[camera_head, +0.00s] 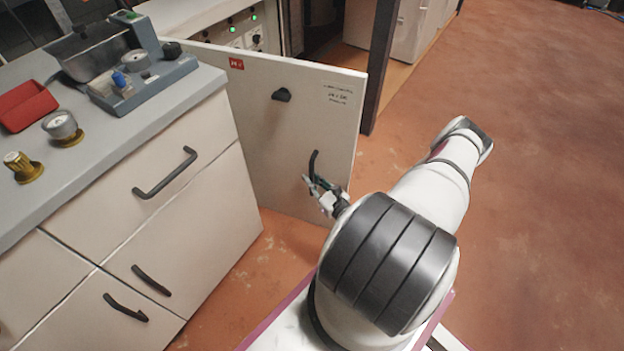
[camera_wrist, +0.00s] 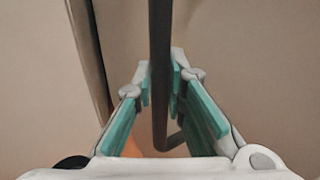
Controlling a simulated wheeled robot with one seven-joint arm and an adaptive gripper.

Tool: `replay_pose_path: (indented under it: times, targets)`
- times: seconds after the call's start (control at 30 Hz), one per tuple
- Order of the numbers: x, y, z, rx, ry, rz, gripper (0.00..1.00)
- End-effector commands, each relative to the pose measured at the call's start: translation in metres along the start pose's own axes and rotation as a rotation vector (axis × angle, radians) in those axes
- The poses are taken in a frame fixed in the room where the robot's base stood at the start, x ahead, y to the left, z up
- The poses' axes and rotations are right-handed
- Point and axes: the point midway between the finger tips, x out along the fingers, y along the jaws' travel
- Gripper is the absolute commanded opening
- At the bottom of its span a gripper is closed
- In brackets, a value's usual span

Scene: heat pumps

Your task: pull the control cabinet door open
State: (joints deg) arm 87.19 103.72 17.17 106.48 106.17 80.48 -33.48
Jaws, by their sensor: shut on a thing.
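The control cabinet door (camera_head: 290,125) is a pale panel with a red label, a black knob (camera_head: 281,95) and a dark vertical bar handle (camera_head: 313,160). It stands swung out from the cabinet, whose inside shows behind it with green lights. My gripper (camera_head: 312,184) is at the lower part of the handle. In the wrist view the handle (camera_wrist: 160,70) runs vertically between the teal finger pads (camera_wrist: 161,88), which are shut on it. The door face (camera_wrist: 240,60) fills the background there.
A drawer counter (camera_head: 190,215) stands close on the left of the door, with drawer handles sticking out. On it are a red tray (camera_head: 25,105), brass and grey fittings and a blue-grey device (camera_head: 140,80). A dark post (camera_head: 379,65) stands behind the door. Open floor (camera_head: 540,180) lies on the right.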

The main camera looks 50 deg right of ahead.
Motion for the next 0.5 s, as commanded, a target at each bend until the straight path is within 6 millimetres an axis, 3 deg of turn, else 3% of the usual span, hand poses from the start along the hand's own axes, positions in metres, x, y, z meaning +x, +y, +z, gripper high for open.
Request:
replay_pose_path:
  times: [0.13, 0.17, 0.23, 0.5]
  targets:
    - [-0.0007, -0.0006, -0.0011, 0.0, 0.003, -0.001, 0.0]
    - [-0.0008, -0.0006, -0.0011, 0.0, 0.003, -0.001, 0.16]
    - [-0.0007, -0.0005, -0.0011, 0.0, 0.003, -0.001, 0.32]
    - [-0.0004, -0.0002, -0.0005, 0.0, 0.001, 0.0, 0.33]
